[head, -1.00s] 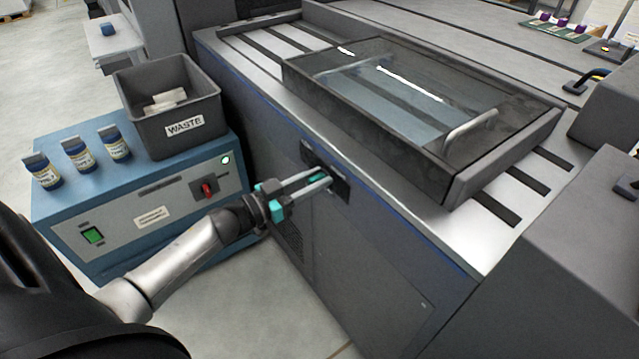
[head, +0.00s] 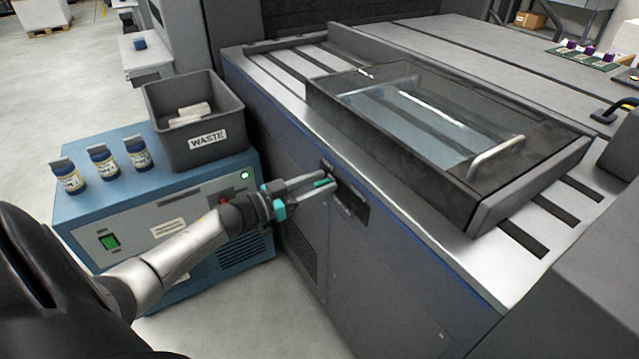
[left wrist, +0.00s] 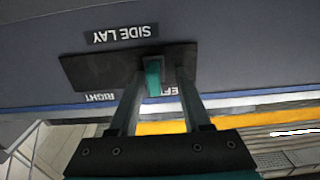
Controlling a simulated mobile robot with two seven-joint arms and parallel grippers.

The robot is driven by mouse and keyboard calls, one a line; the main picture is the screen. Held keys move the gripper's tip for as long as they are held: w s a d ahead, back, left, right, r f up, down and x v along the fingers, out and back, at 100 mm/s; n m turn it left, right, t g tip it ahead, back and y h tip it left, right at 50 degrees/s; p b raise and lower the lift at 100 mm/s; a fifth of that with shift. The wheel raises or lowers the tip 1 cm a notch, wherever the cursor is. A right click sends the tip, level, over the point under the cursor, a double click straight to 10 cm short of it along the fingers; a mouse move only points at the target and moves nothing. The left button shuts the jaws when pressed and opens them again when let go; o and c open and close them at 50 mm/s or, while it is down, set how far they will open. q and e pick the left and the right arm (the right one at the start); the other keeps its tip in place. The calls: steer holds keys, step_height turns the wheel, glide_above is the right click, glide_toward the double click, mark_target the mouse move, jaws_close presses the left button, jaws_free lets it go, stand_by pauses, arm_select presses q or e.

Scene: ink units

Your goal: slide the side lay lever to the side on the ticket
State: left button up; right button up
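The side lay lever (left wrist: 152,76) is a short teal handle on a dark plate (left wrist: 90,70) marked SIDE LAY, RIGHT and LEFT, upside down in the left wrist view. The lever stands toward the LEFT end. In the head view the plate (head: 348,203) is on the machine's side, with the lever (head: 322,183) near its left end. My left gripper (head: 323,180) reaches it, its fingers apart around the lever. I cannot make out a ticket. My right gripper is out of view.
A blue cabinet (head: 130,215) stands beside my left arm, with a WASTE bin (head: 165,135) and several bottles (head: 103,162) on it. Above the plate is the machine's metal top (head: 440,245) with a clear-lidded guard (head: 400,150). Floor shows below my arm.

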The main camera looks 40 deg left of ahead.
arm_select(q)
steer(key=shift+s, duration=0.2)
steer(key=p+v, duration=0.4)
steer(key=v, duration=1)
steer(key=shift+s+a+p, duration=0.2)
steer(key=shift+s+p, duration=0.1)
steer(key=shift+s, duration=0.05)
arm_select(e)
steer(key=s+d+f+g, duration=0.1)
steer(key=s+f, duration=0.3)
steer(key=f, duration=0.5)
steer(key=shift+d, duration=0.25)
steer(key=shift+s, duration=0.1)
